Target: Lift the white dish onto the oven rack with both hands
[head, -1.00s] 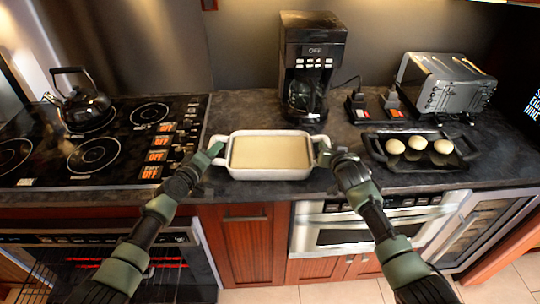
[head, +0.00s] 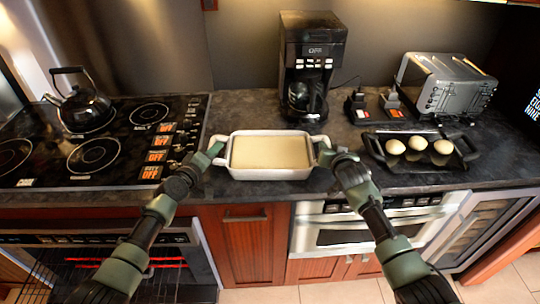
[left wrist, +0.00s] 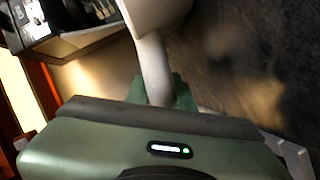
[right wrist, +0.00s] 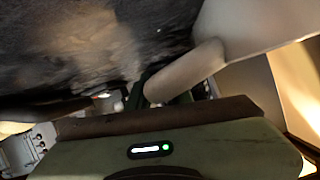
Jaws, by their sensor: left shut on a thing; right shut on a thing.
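The white dish (head: 270,173) is a rectangular baking dish with a pale yellow filling, at the front of the dark counter in the head view. My left gripper (head: 215,154) is shut on its left handle, which shows in the left wrist view (left wrist: 153,68). My right gripper (head: 328,157) is shut on its right handle, which shows in the right wrist view (right wrist: 185,73). The dish looks level; I cannot tell whether it touches the counter. The oven (head: 130,262) at the lower left is open, with a wire rack (head: 50,270) and red glowing elements inside, partly hidden by my left arm.
A stovetop (head: 110,140) with a kettle (head: 80,103) is left of the dish. A coffee maker (head: 312,60) stands behind it. Cabinets and a drawer oven (head: 365,237) are below the counter.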

